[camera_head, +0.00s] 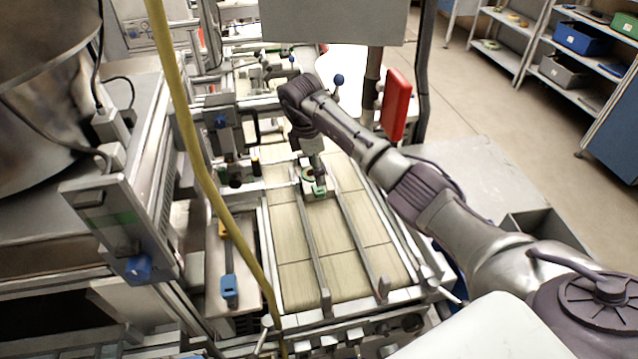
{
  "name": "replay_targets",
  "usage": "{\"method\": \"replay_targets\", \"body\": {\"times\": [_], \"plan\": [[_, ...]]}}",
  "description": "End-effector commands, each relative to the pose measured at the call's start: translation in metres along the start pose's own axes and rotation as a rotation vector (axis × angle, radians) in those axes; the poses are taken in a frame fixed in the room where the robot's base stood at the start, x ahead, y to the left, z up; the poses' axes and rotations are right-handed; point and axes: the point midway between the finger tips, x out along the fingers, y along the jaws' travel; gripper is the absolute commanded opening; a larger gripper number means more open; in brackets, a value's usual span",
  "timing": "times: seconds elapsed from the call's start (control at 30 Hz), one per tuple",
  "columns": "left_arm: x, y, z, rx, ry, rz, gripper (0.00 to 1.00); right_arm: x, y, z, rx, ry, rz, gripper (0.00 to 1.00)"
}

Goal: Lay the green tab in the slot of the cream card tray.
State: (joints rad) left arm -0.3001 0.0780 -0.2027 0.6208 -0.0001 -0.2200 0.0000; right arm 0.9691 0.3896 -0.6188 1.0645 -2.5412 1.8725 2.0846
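My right arm reaches in from the right, over the conveyor. Its gripper (314,184) points down at the conveyor's far part, between the two guide rails. A small green piece (320,192) shows right at the fingertips; it may be the green tab, but it is too small to tell. I cannot tell whether the fingers are shut on it or only near it. I cannot make out the cream card tray or its slot. My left gripper is not in view.
The slatted beige conveyor (298,270) is clear in front of the gripper. Metal guide rails (352,235) run along it. A yellow hose (200,160) hangs across the left. A red box (397,104) stands behind my arm. Shelves with bins (582,38) stand at the back right.

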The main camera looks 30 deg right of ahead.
Motion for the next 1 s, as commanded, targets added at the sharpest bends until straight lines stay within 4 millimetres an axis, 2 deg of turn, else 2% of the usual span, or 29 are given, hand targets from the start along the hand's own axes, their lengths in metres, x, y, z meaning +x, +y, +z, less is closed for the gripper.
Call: {"method": "replay_targets", "body": {"times": [0.03, 0.2, 0.33, 0.5, 1.0], "plan": [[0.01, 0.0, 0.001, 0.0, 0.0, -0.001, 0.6, -0.008, 0.002, -0.001, -0.001, 0.002, 0.006, 0.7], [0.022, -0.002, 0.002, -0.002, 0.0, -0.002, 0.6, -0.042, 0.001, 0.0, 0.001, 0.001, 0.004, 0.7], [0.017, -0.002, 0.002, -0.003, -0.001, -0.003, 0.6, -0.063, 0.001, 0.001, 0.001, 0.0, 0.003, 0.7], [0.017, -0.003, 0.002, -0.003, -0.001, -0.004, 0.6, -0.071, 0.0, 0.0, 0.0, 0.0, 0.0, 0.7], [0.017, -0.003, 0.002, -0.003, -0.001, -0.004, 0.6, -0.07, 0.0, 0.0, 0.0, 0.001, -0.001, 0.7]]}}
